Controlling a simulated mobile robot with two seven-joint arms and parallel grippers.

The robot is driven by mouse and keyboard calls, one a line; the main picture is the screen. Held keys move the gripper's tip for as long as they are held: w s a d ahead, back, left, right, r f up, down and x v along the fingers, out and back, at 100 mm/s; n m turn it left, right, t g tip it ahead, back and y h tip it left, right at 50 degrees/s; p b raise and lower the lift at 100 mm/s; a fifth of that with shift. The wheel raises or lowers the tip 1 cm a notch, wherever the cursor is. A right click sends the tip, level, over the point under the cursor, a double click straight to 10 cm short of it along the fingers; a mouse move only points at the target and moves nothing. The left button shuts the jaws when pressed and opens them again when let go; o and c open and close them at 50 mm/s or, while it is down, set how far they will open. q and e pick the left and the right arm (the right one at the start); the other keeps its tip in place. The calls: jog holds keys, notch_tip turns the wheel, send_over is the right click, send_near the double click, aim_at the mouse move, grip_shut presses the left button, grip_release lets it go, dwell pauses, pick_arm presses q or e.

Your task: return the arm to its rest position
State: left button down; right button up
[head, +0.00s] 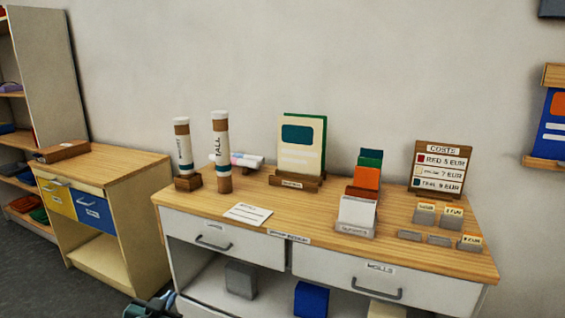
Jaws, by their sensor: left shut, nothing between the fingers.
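My left gripper (160,303) shows at the bottom edge, left of the middle, low in front of the white drawer table (325,269). Only its tip end is in the picture. It is shut and empty, below the tabletop and apart from the things on it. The rest of the left arm is cut off by the frame. My right gripper is not in view.
On the table stand two tubes (221,155), a card stand (300,147), a price board (441,168) and small labelled blocks. A lower wooden cabinet (130,215) stands left. Boxes, one blue (311,299), sit on the shelf beneath the drawers.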

pick_arm(q)
jog(key=s+d+f+g+h, duration=0.1)
jog(key=s+d+f, duration=0.2)
jog(key=s, duration=0.6)
jog(key=s+d+f+g+h, duration=0.1)
jog(key=s+d+f, duration=0.3)
jog(key=s, duration=0.6)
jog(key=s+d+f+g, duration=0.2)
jog(key=s+d+f, duration=0.2)
jog(key=s, duration=0.5)
jog(key=shift+s+d+n+h, duration=0.35)
jog(key=shift+d+n+h, duration=0.05)
jog(key=shift+d, duration=0.4)
